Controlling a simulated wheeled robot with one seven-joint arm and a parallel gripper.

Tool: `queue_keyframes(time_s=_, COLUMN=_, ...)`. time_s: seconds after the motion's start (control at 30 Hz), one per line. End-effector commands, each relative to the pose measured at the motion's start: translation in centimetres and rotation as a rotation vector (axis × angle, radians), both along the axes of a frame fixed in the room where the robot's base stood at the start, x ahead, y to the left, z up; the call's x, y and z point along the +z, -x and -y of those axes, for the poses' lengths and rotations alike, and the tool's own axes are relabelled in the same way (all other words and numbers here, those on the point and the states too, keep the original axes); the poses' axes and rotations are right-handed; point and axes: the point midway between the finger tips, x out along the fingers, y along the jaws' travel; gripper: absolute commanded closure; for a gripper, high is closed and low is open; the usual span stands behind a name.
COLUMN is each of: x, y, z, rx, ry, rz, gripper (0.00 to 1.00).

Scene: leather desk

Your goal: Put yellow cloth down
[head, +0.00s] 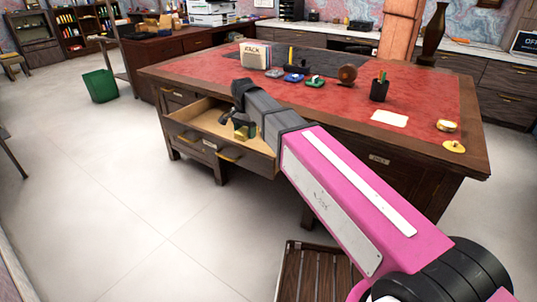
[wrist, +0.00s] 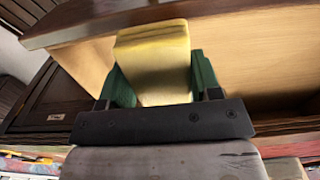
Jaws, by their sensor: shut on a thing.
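My gripper (head: 240,124) is at the open desk drawer (head: 207,120). In the wrist view, its green-padded fingers (wrist: 160,88) are shut on the yellow cloth (wrist: 152,50), a pale yellow folded block that sticks out past the fingertips. In the head view the yellow cloth (head: 241,133) shows only as a small yellowish patch below the gripper. The drawer's light wooden inside (wrist: 240,68) surrounds it in the wrist view. Whether the cloth touches the drawer bottom cannot be told.
The red leather desk top (head: 330,99) holds a file box (head: 255,55), stamps, a black pen cup (head: 379,90), a white paper (head: 389,118) and small yellow items (head: 453,146). A wooden slatted seat (head: 315,272) stands in front.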

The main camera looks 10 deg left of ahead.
Motion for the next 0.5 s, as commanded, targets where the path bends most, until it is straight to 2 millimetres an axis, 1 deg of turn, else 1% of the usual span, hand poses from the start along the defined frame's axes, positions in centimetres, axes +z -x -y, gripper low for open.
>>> queue_keyframes(time_s=0.03, x=-0.1, y=0.2, z=-0.6, rx=-0.004, ry=0.0, rz=0.0, gripper=0.68)
queue_keyframes(time_s=0.07, x=-0.1, y=0.3, z=-0.7, rx=-0.007, ry=0.0, rz=0.0, gripper=0.68)
queue_keyframes(time_s=0.17, x=-0.6, y=0.2, z=-0.4, rx=-0.013, ry=0.001, rz=0.0, gripper=0.68)
queue_keyframes(time_s=0.27, x=-1.5, y=-0.2, z=1.1, rx=-0.014, ry=0.0, rz=0.0, gripper=0.68)
queue_keyframes(time_s=0.5, x=-4.4, y=-2.0, z=5.6, rx=-0.013, ry=0.001, rz=0.0, gripper=0.68)
